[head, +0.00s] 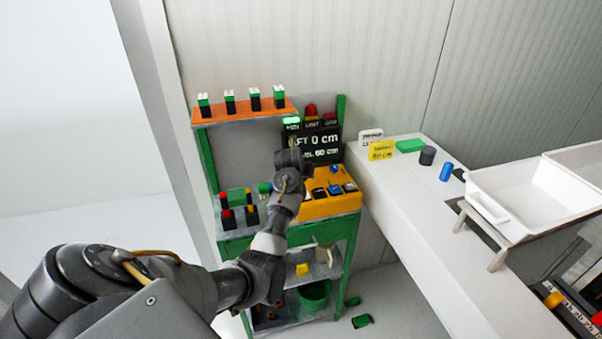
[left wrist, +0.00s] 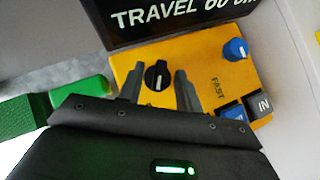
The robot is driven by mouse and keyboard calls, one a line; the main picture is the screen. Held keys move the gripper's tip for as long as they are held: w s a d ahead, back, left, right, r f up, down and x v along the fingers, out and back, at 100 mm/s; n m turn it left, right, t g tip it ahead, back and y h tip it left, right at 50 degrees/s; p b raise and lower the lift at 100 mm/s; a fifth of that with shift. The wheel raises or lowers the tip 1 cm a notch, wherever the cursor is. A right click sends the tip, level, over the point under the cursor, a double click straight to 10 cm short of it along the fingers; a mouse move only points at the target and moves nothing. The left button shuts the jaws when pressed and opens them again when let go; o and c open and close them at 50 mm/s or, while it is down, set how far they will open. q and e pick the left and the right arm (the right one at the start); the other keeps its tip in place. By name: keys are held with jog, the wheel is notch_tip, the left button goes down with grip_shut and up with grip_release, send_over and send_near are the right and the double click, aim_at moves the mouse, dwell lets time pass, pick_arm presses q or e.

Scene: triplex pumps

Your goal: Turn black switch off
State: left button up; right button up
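The black switch (left wrist: 157,75) is a round knob with a white pointer line on a yellow control box (left wrist: 205,55). The box also shows in the head view (head: 322,208), to the right of my left wrist. My left gripper (left wrist: 160,70) is open. In the left wrist view its two fingers appear on either side of the black knob, with gaps visible; I cannot tell how far the tips are from the box face. In the head view my wrist hides the fingers. My right gripper is not in view.
A blue knob (left wrist: 236,50) and blue and black buttons (left wrist: 258,105) share the box. A black display (head: 322,145) stands behind it. Red and green switches (head: 228,218) stand left on the green bench. A white counter (head: 430,230) with a white tray (head: 535,195) is at right.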

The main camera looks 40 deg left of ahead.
pick_arm(q)
jog(key=shift+w+f, duration=0.1)
jog(key=shift+f, duration=0.05)
jog(key=shift+c, duration=0.2)
grip_shut()
jog(key=shift+m+h, duration=0.6)
jog(key=shift+m, duration=0.1)
jog(key=m+h, duration=0.1)
jog(key=m, duration=0.1)
jog(key=m+h+b, duration=0.1)
jog(key=m+h, duration=0.1)
jog(key=shift+a+t, duration=0.35)
jog(key=shift+t, duration=0.05)
jog(key=m+h, duration=0.1)
jog(key=m, duration=0.1)
jog(key=m+g+h, duration=0.1)
jog(key=m+h, duration=0.1)
jog(key=shift+a+m+h, duration=0.2)
jog(key=shift+m+h, duration=0.1)
jog(key=shift+m, duration=0.1)
